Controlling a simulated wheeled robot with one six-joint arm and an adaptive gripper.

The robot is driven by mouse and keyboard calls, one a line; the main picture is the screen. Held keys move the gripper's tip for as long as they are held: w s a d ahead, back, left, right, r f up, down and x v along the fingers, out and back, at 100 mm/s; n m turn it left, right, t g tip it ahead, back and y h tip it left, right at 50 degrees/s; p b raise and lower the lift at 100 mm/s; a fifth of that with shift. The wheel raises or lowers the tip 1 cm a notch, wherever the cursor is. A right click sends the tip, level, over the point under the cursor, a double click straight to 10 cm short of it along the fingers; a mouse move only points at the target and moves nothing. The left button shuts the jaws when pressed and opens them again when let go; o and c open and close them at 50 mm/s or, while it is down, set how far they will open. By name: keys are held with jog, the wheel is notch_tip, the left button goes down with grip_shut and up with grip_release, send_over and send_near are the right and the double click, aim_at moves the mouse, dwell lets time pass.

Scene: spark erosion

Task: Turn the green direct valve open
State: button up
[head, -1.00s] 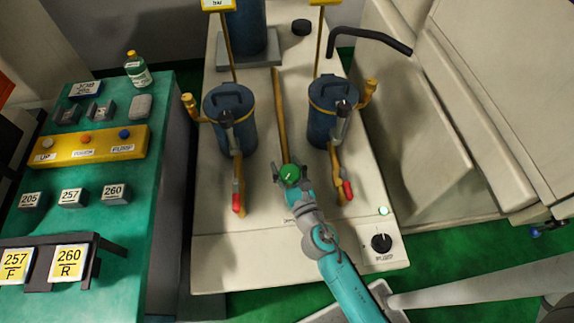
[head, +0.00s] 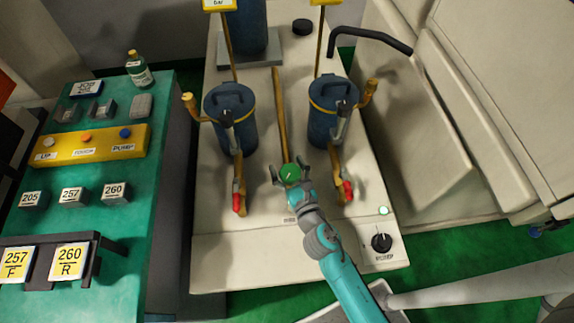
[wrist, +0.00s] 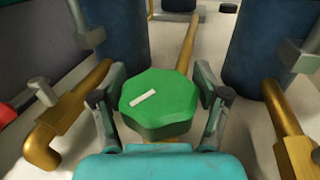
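The green direct valve (head: 289,174) is a green knob with several flat sides and a white mark on top. It sits at the near end of a yellow pipe between two blue canisters. In the wrist view the green valve (wrist: 160,104) is large and central, its white mark slanting up to the right. My gripper (head: 291,172) is open, with one finger on each side of the valve. In the wrist view my gripper (wrist: 160,108) shows gaps between both fingers and the knob.
The left canister (head: 230,118) and right canister (head: 332,110) stand behind the valve. Red-tipped levers, left (head: 237,200) and right (head: 347,191), flank it. A black knob (head: 381,242) is at the front right. A green bench (head: 95,225) stands left.

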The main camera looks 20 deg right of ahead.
dwell(0.3)
jog(key=s, duration=1.2)
jog(key=shift+a, duration=0.3)
